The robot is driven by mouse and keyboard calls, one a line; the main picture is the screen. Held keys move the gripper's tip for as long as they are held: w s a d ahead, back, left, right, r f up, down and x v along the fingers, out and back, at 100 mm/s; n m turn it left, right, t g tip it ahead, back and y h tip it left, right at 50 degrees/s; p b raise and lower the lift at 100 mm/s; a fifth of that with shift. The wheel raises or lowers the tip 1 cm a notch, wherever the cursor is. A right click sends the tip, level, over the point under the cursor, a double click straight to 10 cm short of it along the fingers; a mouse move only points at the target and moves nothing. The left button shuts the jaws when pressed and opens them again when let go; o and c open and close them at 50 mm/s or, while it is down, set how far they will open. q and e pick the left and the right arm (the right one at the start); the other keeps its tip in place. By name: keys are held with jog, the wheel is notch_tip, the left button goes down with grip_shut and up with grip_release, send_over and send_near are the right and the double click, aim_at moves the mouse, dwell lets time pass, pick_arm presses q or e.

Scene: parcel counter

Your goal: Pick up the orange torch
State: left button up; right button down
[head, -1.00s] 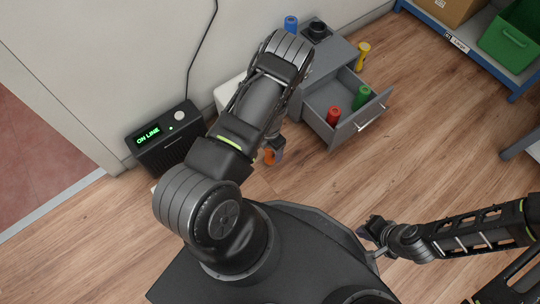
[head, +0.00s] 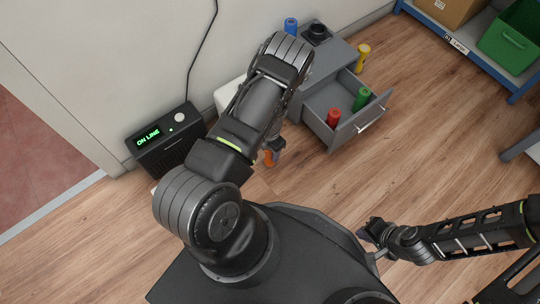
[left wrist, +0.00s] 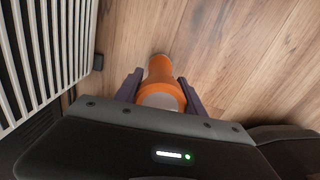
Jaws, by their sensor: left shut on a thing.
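The orange torch (left wrist: 160,70) is between the two fingers of my left gripper (left wrist: 158,92) in the left wrist view, and the fingers are shut on its sides. Wooden floor shows around it. In the head view only a small part of the orange torch (head: 269,157) shows beside my left gripper (head: 275,154), below my arm; the rest is hidden. I cannot tell whether the torch touches the floor. My right gripper (head: 366,232) is at the lower right, over the floor, and its fingers are too small to read.
A grey cabinet (head: 333,58) has an open drawer (head: 340,135) holding a red torch (head: 333,117) and a green torch (head: 361,97). A blue torch (head: 291,26) and a yellow torch (head: 362,57) stand near it. A black box (head: 168,150) stands by the wall.

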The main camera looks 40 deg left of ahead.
pick_arm(q)
grip_shut()
dwell(0.4)
jog(key=shift+d+r+p, duration=0.2)
jog(key=shift+r+p, duration=0.4)
jog(key=shift+r, duration=0.15)
notch_tip(320, 180, up, 6)
jog(key=p, duration=0.3)
jog(key=shift+r, duration=0.1)
jog(key=s+d, duration=0.2)
jog(key=d, duration=0.7)
jog(key=s+d, duration=0.3)
jog(key=d, duration=0.6)
jog(key=shift+s+d+f, duration=0.35)
jog(key=shift+d, duration=0.05)
